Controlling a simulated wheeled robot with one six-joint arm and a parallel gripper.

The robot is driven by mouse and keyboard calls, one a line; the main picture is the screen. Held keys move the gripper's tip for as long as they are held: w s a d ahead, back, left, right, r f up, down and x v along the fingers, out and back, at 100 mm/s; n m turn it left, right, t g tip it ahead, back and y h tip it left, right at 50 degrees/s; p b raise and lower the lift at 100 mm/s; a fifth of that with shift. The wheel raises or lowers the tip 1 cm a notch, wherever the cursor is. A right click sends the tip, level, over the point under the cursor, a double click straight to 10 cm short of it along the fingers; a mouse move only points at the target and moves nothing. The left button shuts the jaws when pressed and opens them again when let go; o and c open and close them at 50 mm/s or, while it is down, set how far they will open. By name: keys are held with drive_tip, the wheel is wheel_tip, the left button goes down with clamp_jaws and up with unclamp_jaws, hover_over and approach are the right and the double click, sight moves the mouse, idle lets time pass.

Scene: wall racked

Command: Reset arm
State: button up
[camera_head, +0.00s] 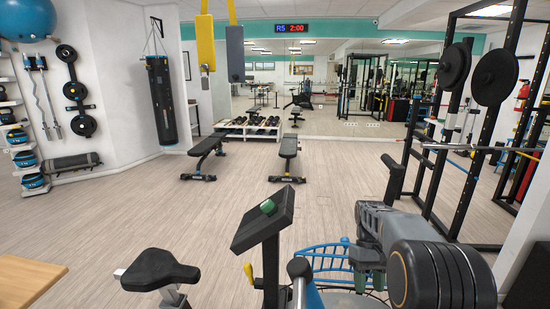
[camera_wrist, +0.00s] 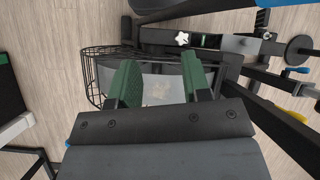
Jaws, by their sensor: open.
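My gripper (camera_wrist: 158,64) shows in the wrist view with its two green fingers apart. No object is held between them. Beyond the fingers lies a black wire basket (camera_wrist: 92,80) with a grey bottom. I cannot tell how far the fingers are from it. In the head view my arm (camera_head: 400,250) is folded at the lower right, and its large dark joint is close to the camera.
An exercise bike stands close in front, with its saddle (camera_head: 159,269) and slanted console (camera_head: 262,221); a small green object (camera_head: 268,207) is on the console. A wooden top (camera_head: 28,280) is at lower left. A rack (camera_head: 440,165) stands right. Open floor (camera_head: 230,200) lies before two benches.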

drive_tip(key=s+a+r+m+t, duration=0.1)
drive_tip(key=s+a+r+t, duration=0.1)
drive_tip(key=s+a+t, duration=0.2)
drive_tip(key=s+a+r+t, duration=0.2)
drive_tip(key=s+t, duration=0.4)
drive_tip(key=s, duration=0.4)
drive_tip(key=shift+a+m+h, duration=0.4)
drive_tip(key=shift+a, duration=0.45)
drive_tip(key=shift+s, duration=0.15)
